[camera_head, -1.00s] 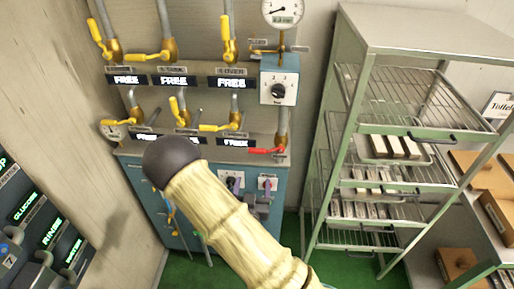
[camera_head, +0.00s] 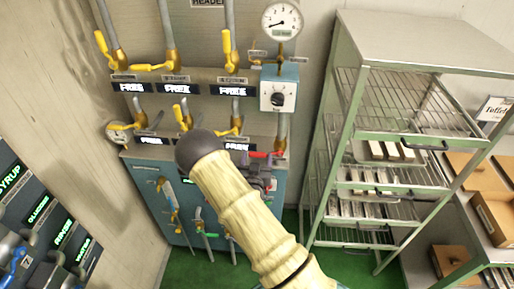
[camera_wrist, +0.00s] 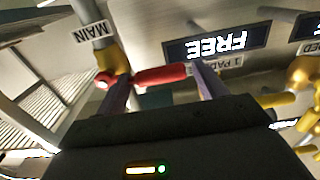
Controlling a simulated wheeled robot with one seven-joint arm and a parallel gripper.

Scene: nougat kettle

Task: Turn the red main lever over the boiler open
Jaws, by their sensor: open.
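The red main lever (camera_head: 265,154) is on the brass valve at the right end of the lower pipe row over the blue boiler (camera_head: 150,180). In the head view it points left, across its vertical pipe. In the wrist view the red lever (camera_wrist: 160,75) lies near a tag reading MAIN (camera_wrist: 90,34). My gripper (camera_wrist: 163,82) is open, with one finger by the lever's hub and the other past its free end. The lever shows between the fingers; contact cannot be told. My arm hides part of the boiler front in the head view.
Yellow-handled valves (camera_head: 229,50) stand in two rows beside and above, with signs reading FREE. A control box with a knob (camera_head: 278,96) sits above the lever. A wire-shelf rack (camera_head: 345,130) stands close at right. A dark panel (camera_head: 40,215) is at left.

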